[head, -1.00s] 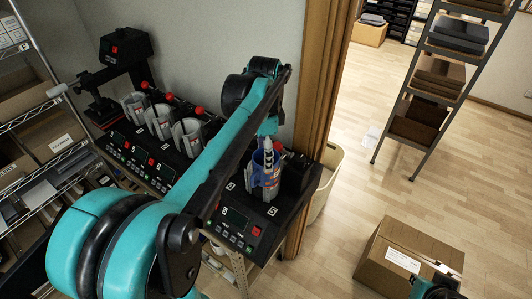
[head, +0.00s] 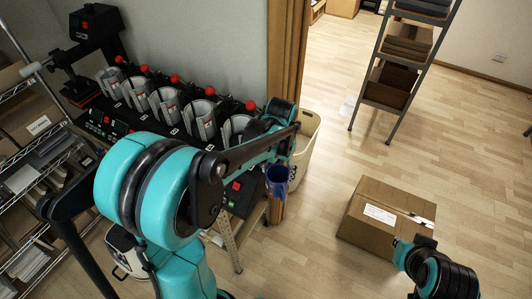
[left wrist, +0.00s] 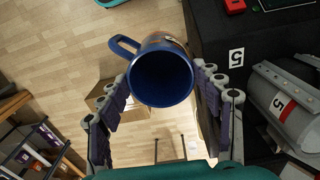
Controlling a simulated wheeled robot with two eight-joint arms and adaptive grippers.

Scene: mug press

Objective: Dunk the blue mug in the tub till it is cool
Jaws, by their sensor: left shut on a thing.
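The blue mug (head: 277,176) hangs in my left gripper (head: 279,163), off the end of the black bench and above the floor. In the left wrist view the mug (left wrist: 160,80) has its open mouth towards the camera and its handle to the left. The inside is dark blue and looks empty. The fingers are shut on its sides. A white tub-like vessel (head: 124,256) stands low at the left, partly hidden by my left arm. I cannot see into it. My right gripper (head: 420,246) is at the lower right, away from the mug; its jaws are unclear.
A row of mug presses (head: 165,104) with several grey clamps runs along the wall. A cream bin (head: 308,140) stands beyond the bench end. A cardboard box (head: 385,218) sits on the floor. A wire rack (head: 35,165) is at left. Floor at right is mostly clear.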

